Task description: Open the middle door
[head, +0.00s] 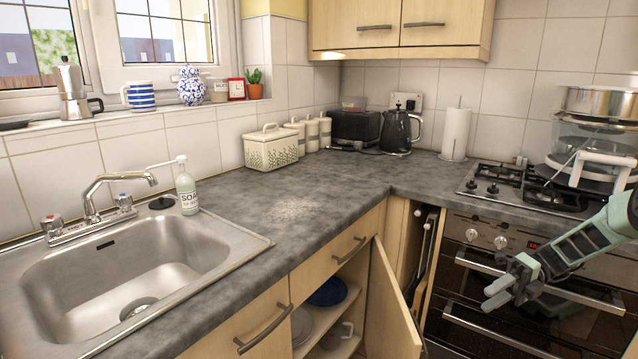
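The middle door (391,305) is a pale wood cabinet door below the counter. It stands swung out towards me, hinged at its right side, and its handle is hidden from view. The open cupboard behind it shows a blue dish (328,292) on a shelf (322,317) and a mug (337,335) lower down. My gripper (490,297) is at the right, in front of the oven and apart from the door. It appears empty. Its fingers are small and seen at an angle, so their opening is unclear.
A closed drawer (336,250) is above the cupboard. Another wooden front with a handle (263,329) is at left. The oven (465,320) with bar handles is close to my gripper. A narrow open gap with hanging boards (424,258) lies between door and oven.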

